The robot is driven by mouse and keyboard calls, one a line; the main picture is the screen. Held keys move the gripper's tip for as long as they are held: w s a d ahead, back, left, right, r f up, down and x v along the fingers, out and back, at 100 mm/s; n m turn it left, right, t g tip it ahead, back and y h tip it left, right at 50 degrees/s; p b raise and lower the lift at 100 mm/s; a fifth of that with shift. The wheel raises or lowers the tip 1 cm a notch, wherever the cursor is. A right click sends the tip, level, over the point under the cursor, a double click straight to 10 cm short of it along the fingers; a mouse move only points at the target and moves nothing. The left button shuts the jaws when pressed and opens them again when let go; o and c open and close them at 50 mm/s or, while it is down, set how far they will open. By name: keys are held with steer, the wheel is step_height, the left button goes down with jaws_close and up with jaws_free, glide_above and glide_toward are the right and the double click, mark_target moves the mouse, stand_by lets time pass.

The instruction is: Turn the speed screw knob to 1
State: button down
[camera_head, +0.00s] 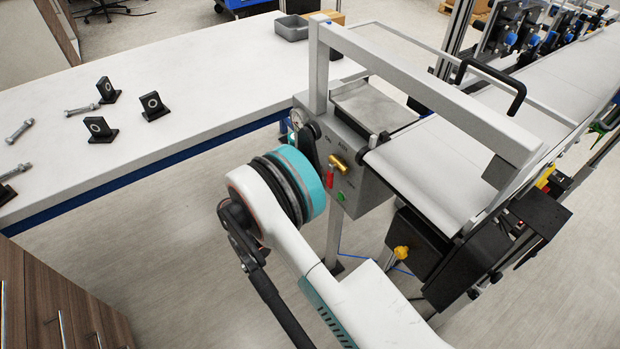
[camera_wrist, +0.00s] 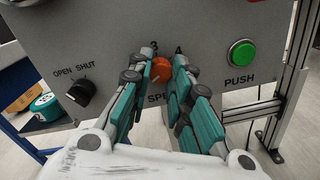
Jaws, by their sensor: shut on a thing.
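The speed screw knob (camera_wrist: 160,70) is a small round orange-red knob with a pale pointer line on the grey panel (camera_wrist: 215,20), in the middle of the wrist view. My gripper (camera_wrist: 161,66) is shut on it, with one teal-and-black finger on each side. A "3" shows above the knob, and another mark at its upper right is partly covered. The "SPE..." label below is cut off by a finger. I cannot read which number the pointer faces. In the head view my arm hides the gripper and this knob.
A green PUSH button (camera_wrist: 242,53) is right of the knob; a black OPEN/SHUT switch (camera_wrist: 81,93) is left. The head view shows the conveyor belt (camera_head: 425,165) behind the control box and a white table (camera_head: 190,80) with metal parts at left.

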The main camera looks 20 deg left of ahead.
stand_by(0.4)
steer(key=c, duration=1.4)
jaws_free()
steer(key=v, duration=1.2)
steer(key=shift+a, duration=0.1)
